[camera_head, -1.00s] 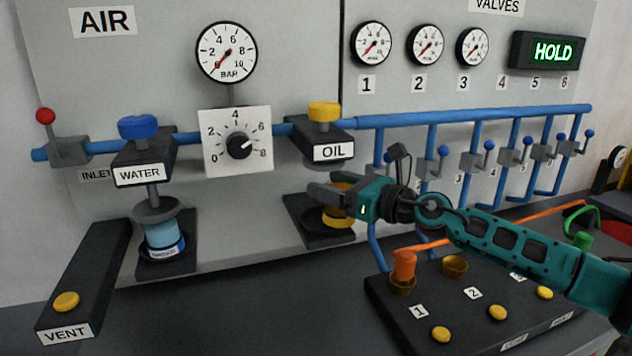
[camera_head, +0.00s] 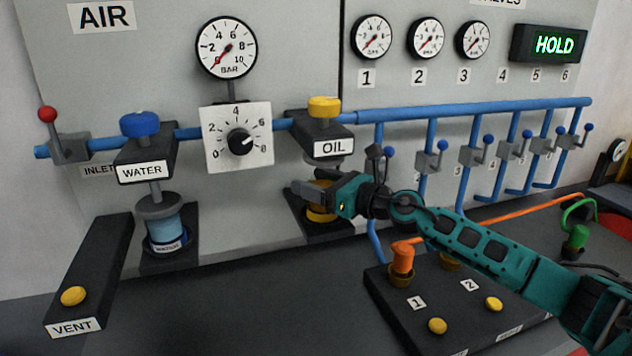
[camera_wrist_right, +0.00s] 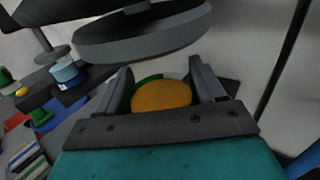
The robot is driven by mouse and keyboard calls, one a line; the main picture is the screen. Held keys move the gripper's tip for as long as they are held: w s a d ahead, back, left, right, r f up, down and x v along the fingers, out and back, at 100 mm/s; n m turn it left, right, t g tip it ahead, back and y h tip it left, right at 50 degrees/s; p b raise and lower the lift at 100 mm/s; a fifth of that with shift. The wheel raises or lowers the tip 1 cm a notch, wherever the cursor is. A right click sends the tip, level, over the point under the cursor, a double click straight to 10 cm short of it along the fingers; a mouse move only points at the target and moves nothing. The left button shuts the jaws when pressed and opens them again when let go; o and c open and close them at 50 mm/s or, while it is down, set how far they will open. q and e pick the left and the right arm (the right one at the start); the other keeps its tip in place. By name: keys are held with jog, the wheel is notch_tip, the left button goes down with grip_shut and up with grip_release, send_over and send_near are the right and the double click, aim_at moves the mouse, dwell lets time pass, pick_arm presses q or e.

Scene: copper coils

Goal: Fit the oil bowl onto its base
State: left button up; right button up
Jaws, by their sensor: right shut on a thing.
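The oil bowl (camera_head: 320,214) is yellow. In the head view it hangs below the black OIL housing (camera_head: 305,124), which has a yellow knob on top and a round grey underside. My right gripper (camera_head: 312,189) is shut on the bowl and partly covers it. In the right wrist view the bowl's orange-yellow round top (camera_wrist_right: 162,96) sits between my two fingers (camera_wrist_right: 160,88). A wide grey disc (camera_wrist_right: 145,40), apparently the underside of the oil base, is above and beyond the bowl, with a gap visible. My left gripper is not in view.
The WATER unit (camera_head: 146,170) with its blue bowl stands to the left. A black panel (camera_head: 400,325) with yellow buttons and an orange plug lies below my right arm. Blue pipes with valves (camera_head: 475,157) run behind the arm. The bench at centre front is clear.

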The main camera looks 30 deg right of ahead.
jog(key=shift+f, duration=0.1)
jog(key=o, duration=1.7)
jog(key=shift+r, duration=0.2)
jog(key=b+v, duration=0.1)
jog(key=v, duration=0.1)
jog(key=b+v, duration=0.1)
jog(key=v, duration=0.2)
jog(key=b+v, duration=0.1)
jog(key=v, duration=0.1)
jog(key=shift+s+f, duration=0.15)
jog(key=shift+f, duration=0.1)
jog(key=v, duration=0.4)
jog(key=shift+s+d+r, duration=0.15)
jog(key=shift+s+d, duration=0.05)
jog(key=shift+s, duration=0.15)
